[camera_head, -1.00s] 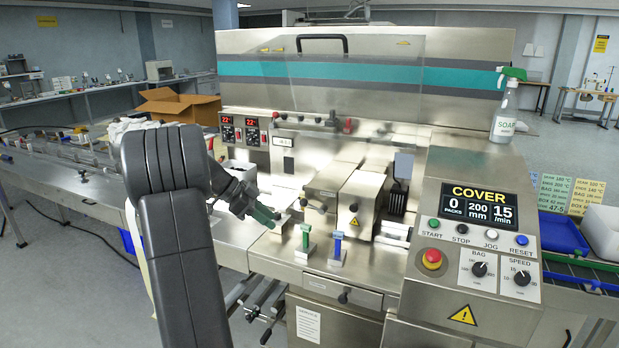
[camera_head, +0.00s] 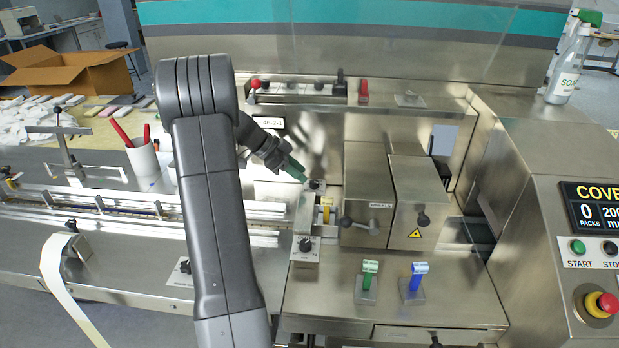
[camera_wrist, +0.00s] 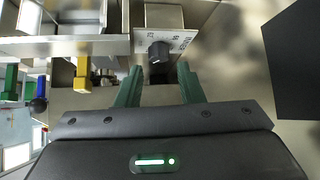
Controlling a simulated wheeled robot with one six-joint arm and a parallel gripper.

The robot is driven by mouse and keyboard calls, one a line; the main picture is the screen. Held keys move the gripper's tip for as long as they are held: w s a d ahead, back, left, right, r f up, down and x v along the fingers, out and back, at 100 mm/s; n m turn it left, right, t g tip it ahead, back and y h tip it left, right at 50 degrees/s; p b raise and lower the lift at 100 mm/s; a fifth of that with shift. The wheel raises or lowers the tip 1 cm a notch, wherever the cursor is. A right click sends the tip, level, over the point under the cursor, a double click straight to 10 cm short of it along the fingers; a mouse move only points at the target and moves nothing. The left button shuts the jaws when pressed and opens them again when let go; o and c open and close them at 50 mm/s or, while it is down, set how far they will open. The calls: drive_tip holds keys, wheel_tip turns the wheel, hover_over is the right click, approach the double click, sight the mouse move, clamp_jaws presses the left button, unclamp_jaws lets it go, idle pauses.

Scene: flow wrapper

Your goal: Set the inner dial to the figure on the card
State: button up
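My gripper (camera_head: 303,178) has green fingers and points down to the right at a dark knob (camera_head: 316,185) at the inner end of a narrow metal block. In the wrist view my gripper (camera_wrist: 161,72) is open. A dark round dial (camera_wrist: 159,52) on a pale plate with printed marks shows just beyond and between the fingertips, apparently not gripped. Its figures are too small to read. A second dial (camera_head: 305,245) with a marked plate sits at the block's near end.
A yellow handle (camera_head: 326,212) stands beside the block. Green (camera_head: 369,275) and blue (camera_head: 416,275) handles stand in front. Metal housings (camera_head: 418,200) with a warning sign are to the right. The red stop button (camera_head: 601,304) is at the right edge.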

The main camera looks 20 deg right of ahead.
sight(311, 182)
drive_tip(key=x, duration=0.5)
drive_tip(key=shift+s, duration=0.1)
drive_tip(key=c, duration=0.7)
drive_tip(key=shift+f+n+b, duration=0.2)
drive_tip(key=shift+n+b, duration=0.1)
drive_tip(key=shift+b, duration=0.45)
